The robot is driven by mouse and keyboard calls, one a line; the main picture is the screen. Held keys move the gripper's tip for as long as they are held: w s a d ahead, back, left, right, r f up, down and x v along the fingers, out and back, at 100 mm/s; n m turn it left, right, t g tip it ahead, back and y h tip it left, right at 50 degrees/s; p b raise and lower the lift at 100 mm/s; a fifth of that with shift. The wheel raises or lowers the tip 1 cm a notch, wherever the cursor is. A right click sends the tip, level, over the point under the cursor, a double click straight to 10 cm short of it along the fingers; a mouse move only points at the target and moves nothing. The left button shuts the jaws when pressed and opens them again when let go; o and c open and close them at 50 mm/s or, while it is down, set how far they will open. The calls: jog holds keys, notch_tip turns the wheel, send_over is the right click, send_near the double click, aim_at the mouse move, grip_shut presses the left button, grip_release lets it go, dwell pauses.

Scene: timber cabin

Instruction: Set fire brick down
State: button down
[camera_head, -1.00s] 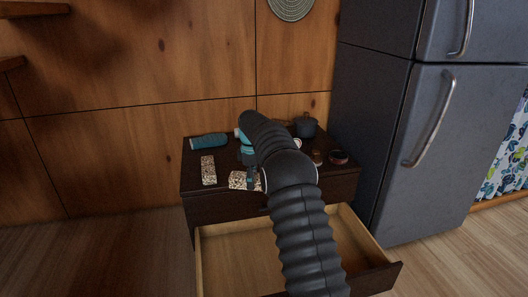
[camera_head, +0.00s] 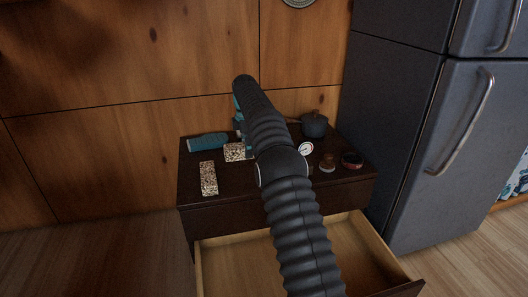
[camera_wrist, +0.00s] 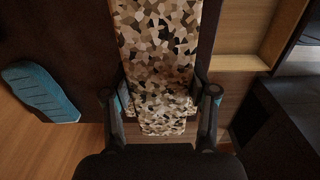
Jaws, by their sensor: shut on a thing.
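The fire brick, a block with a tan, brown and black speckled pattern, is held in my gripper (camera_wrist: 165,100). In the wrist view the brick (camera_wrist: 160,45) runs up from between the two fingers to the top edge. In the head view the held brick (camera_head: 235,152) is over the back left part of the dark cabinet top (camera_head: 255,180); I cannot tell whether it touches the top. My arm hides its right side and most of the gripper. A second, similar speckled block (camera_head: 208,178) lies on the cabinet top, in front and to the left.
A dark pot (camera_head: 314,125), a round white dial (camera_head: 305,148), a small jar (camera_head: 327,163) and a reddish bowl (camera_head: 352,160) stand right. An empty-looking drawer (camera_head: 225,265) is open below.

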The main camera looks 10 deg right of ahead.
send_over(249, 177)
notch_tip(249, 177, down, 6)
jog(key=shift+r, duration=0.25)
jog(key=shift+f, duration=2.05)
jog(key=shift+f, duration=0.15)
jog(key=shift+c, duration=1.6)
grip_release()
